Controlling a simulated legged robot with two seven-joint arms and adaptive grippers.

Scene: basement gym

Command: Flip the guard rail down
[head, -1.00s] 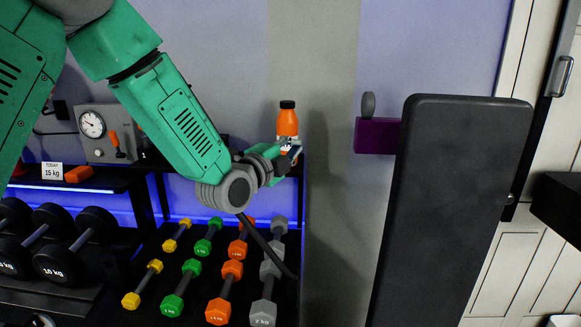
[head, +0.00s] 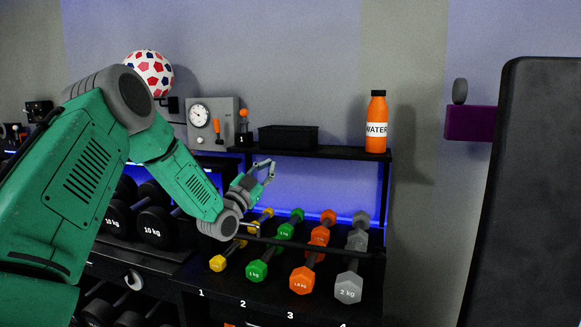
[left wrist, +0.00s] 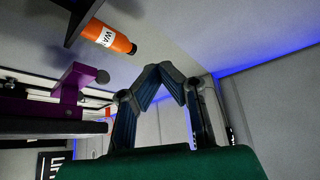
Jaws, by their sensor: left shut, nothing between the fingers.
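The dumbbell rack (head: 235,292) holds small yellow, green, orange and grey dumbbells in columns. A thin dark bar (head: 305,246), which looks like the guard rail, runs across in front of the upper dumbbells; its left end is partly behind my left wrist. My left gripper (head: 268,170) is above the yellow and green dumbbells, in front of the back panel and below the shelf edge. It is empty, and its fingertips meet in the left wrist view (left wrist: 165,70). I cannot tell contact between my arm and the bar. My right gripper is not in view.
An orange water bottle (head: 376,128) stands on the shelf (head: 340,153), beside a black tray (head: 288,137). A purple bracket (head: 470,123) and a large black padded board (head: 530,190) are at right. Heavy dumbbells (head: 155,226) sit at left.

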